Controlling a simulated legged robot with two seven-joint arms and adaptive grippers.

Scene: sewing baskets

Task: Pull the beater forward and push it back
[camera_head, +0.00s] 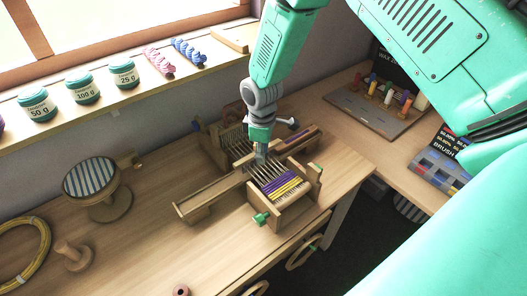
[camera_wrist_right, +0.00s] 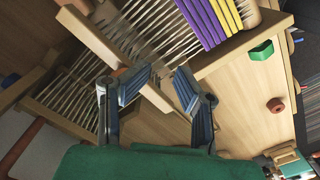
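A small wooden loom (camera_head: 282,210) stands on the bench with white warp threads and a woven band of purple and yellow (camera_head: 284,186) at its front. In the right wrist view the beater bar (camera_wrist_right: 97,42) runs diagonally over the pale threads, and the purple and yellow weave (camera_wrist_right: 215,18) is at the top. My right gripper (camera_head: 261,160) is down at the bar; in the wrist view its two fingers (camera_wrist_right: 165,73) are apart, with the bar passing behind and between them. Contact cannot be told. My left gripper is not in view.
A round striped mirror-like stand (camera_head: 90,178), a wooden spool (camera_head: 73,256) and a yellow hoop (camera_head: 40,262) are at the left. Green-lidded jars (camera_head: 83,90) line the sill. A peg board (camera_head: 383,105) stands at the back right.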

